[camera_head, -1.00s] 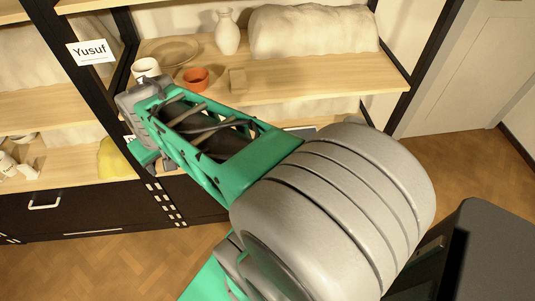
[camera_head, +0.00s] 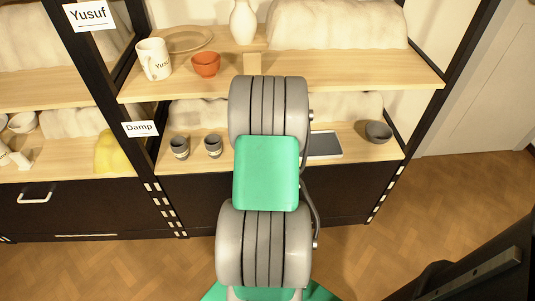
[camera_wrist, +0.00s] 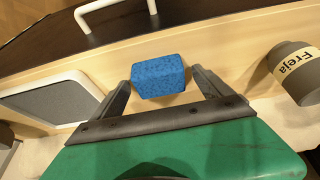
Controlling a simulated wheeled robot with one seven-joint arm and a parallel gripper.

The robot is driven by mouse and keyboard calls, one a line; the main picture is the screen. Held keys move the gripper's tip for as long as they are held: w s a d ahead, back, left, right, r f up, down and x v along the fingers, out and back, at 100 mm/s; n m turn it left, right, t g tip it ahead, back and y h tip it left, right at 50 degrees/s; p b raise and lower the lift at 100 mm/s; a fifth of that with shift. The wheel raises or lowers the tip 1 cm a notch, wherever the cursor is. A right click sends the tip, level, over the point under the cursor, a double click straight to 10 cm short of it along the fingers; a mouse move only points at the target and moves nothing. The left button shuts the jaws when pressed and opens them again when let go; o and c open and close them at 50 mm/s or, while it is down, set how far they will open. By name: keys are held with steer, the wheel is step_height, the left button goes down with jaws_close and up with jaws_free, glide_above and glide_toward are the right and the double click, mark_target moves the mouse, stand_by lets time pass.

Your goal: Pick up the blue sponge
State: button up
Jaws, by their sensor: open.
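The blue sponge (camera_wrist: 160,77) shows in the wrist view near the front edge of the pale wooden shelf board (camera_wrist: 215,62). My gripper (camera_wrist: 160,84) is open, with one dark finger to each side of the sponge. The fingertips look close to its sides; I cannot tell whether they touch it. In the head view my arm hides the sponge and the gripper, over the lower shelf (camera_head: 350,150).
A grey cup labelled Freja (camera_wrist: 297,72) stands close on the right in the wrist view, and a grey flat tray (camera_wrist: 52,102) lies on the left. A white drawer handle (camera_wrist: 95,10) is beyond the shelf edge. A grey bowl (camera_head: 378,131) sits on the lower shelf.

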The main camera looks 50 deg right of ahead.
steer(key=c, duration=1.4)
steer(key=shift+r, duration=0.5)
step_height(320, 180, up, 3)
steer(key=shift+f+p, duration=0.1)
steer(key=shift+p, duration=0.4)
steer(key=s+a+r+p, duration=0.1)
steer(key=s+a+r, duration=0.1)
steer(key=a+r, duration=0.2)
steer(key=s+a+r+p, duration=0.1)
steer(key=s+a+r, duration=0.2)
steer(key=a, duration=0.6)
step_height(320, 180, up, 2)
steer(key=shift+s+r, duration=0.15)
steer(key=shift+s, duration=0.2)
